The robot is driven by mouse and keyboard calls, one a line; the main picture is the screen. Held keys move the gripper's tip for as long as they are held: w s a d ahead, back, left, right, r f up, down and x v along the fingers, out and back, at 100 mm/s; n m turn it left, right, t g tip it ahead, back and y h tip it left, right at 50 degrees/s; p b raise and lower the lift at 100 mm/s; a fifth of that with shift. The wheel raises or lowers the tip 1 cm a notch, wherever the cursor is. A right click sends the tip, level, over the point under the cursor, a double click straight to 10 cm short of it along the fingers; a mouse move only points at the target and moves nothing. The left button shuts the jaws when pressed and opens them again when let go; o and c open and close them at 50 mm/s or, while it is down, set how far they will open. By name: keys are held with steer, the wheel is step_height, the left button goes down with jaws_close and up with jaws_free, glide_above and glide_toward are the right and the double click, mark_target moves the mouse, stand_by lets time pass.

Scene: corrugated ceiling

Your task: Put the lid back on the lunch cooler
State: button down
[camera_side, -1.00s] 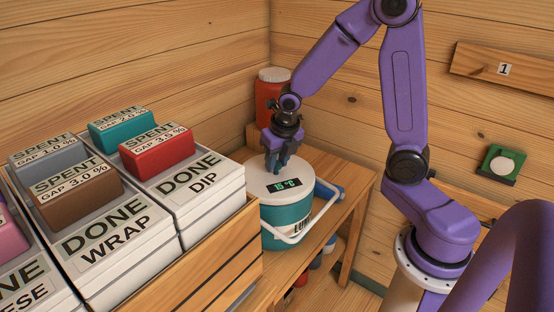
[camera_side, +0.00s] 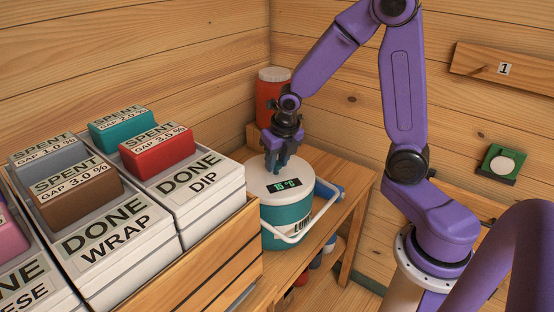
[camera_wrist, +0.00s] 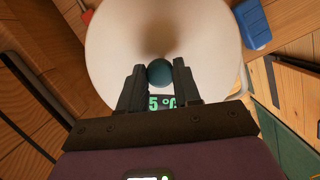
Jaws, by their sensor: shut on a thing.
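The lunch cooler (camera_side: 287,222) is a teal and white tub with a white handle, standing on a wooden bench. Its white lid (camera_side: 310,176) sits on top of it, with a small display reading about 15 °C. My gripper (camera_side: 277,168) is above the lid, pointing down. In the wrist view my gripper (camera_wrist: 160,78) has its fingers on both sides of the round teal knob (camera_wrist: 160,72) of the lid (camera_wrist: 110,55), shut on it. The display is partly hidden by the fingers there. I cannot tell whether the lid is fully seated.
A red jar with a pale cap (camera_side: 268,95) stands behind the cooler. A blue object (camera_side: 328,190) lies right of it on the bench (camera_side: 352,178). A wooden crate (camera_side: 225,250) of labelled boxes stands close at left. Several small items are under the bench.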

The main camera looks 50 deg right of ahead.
steer(key=shift+f, duration=0.1)
stand_by(0.7)
steer(key=shift+c, duration=1.1)
jaws_free()
steer(key=shift+r, duration=3.55)
jaws_close()
steer(key=shift+f, duration=3.05)
